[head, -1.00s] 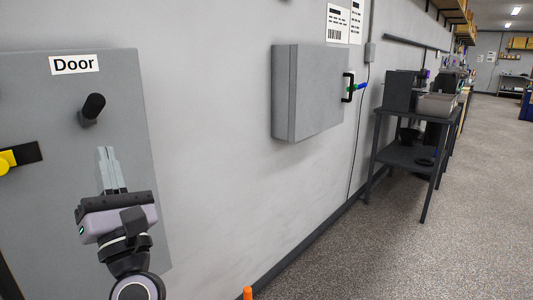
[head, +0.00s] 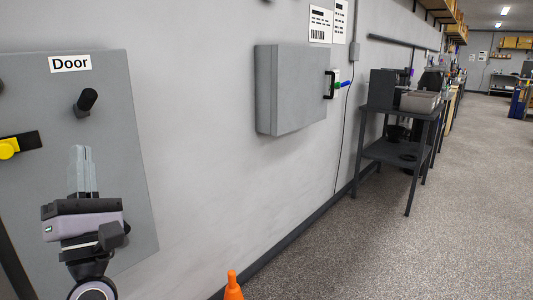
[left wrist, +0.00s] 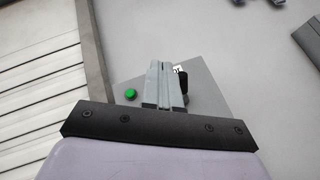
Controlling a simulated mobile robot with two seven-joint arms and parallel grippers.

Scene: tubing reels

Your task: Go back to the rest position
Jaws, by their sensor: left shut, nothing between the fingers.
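My left gripper (head: 81,170) is in the lower left of the head view, in front of a grey panel (head: 128,190) labelled "Door". Its fingers point up and are shut with nothing between them. It also shows in the left wrist view (left wrist: 164,66), with its fingers together. A black knob (head: 87,98) on the panel is above the fingertips and looks apart from them. My right gripper is not in view.
A grey wall box (head: 290,90) with a black handle hangs in the middle. A dark table (head: 400,155) with equipment stands to the right. An orange cone (head: 233,287) is at the bottom edge. A yellow handle (head: 9,148) is at far left. The floor at right is clear.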

